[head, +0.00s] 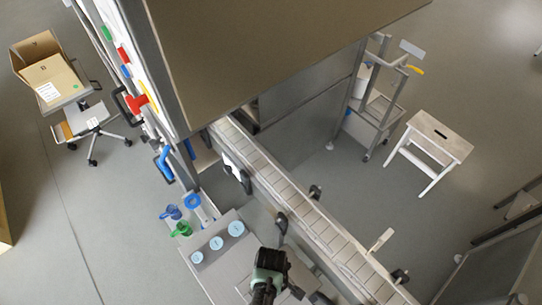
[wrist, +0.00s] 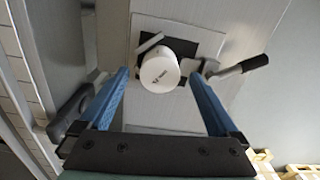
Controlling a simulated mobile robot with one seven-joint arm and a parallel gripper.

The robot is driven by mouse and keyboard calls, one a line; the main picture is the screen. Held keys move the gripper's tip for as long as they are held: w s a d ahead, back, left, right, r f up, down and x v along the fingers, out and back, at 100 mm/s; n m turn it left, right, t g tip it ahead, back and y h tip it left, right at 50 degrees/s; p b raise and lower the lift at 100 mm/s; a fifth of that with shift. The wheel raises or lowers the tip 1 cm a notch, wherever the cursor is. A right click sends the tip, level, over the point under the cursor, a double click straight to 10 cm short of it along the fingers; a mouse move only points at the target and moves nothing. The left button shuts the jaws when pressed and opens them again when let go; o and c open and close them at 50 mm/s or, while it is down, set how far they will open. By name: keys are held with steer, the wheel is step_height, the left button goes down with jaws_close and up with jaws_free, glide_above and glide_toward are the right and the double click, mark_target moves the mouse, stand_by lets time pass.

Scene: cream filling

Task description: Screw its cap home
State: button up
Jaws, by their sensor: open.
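A white round container (wrist: 160,72) with small dark print on its top face shows in the wrist view. It stands over a dark square pad (wrist: 205,42) on a grey bench surface. I cannot tell whether the white top is the cap or where cap and body meet. My gripper (wrist: 159,76) is open, its two blue fingers apart on either side of the container in the picture, with no clear contact. In the head view my gripper (head: 270,262) is over the bench at the bottom middle, and the container is not visible there.
In the head view, a slatted conveyor (head: 300,197) runs diagonally beside the bench. Several pale blue discs (head: 216,243) sit on the bench, with blue and green items (head: 182,228) at its left. A white stool (head: 430,145) stands on open floor.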

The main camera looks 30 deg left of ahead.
step_height(320, 180, up, 13)
steer(key=b, duration=0.1)
steer(key=shift+f+b, duration=0.2)
steer(key=shift+b, duration=0.2)
steer(key=w+r+m+t+y+b, duration=0.1)
steer(key=w+r+m+t+b, duration=0.2)
steer(key=w+r+t, duration=0.5)
steer(key=w+r+m+t+y+b, duration=0.1)
steer(key=w+r+m+b, duration=0.15)
steer(key=w+r, duration=0.7)
steer(key=w+d+r+m+t+b, duration=0.25)
steer(key=w+r+t, duration=0.25)
steer(key=w+r, duration=0.3)
steer(key=s+d+r+m+t+b, duration=0.2)
steer(key=r+t, duration=0.1)
steer(key=r, duration=0.6)
steer(key=s+d+r+m+t+b, duration=0.1)
steer(key=s+d+r+t+b, duration=0.2)
steer(key=r, duration=0.7)
steer(key=s+d+r+m+t+h+b, duration=0.2)
steer(key=s+r+m+t, duration=0.2)
steer(key=s+r+t, duration=0.3)
steer(key=s+r, duration=0.3)
steer(key=r, duration=0.3)
steer(key=shift+d+r, duration=0.15)
steer(key=shift+r, duration=0.05)
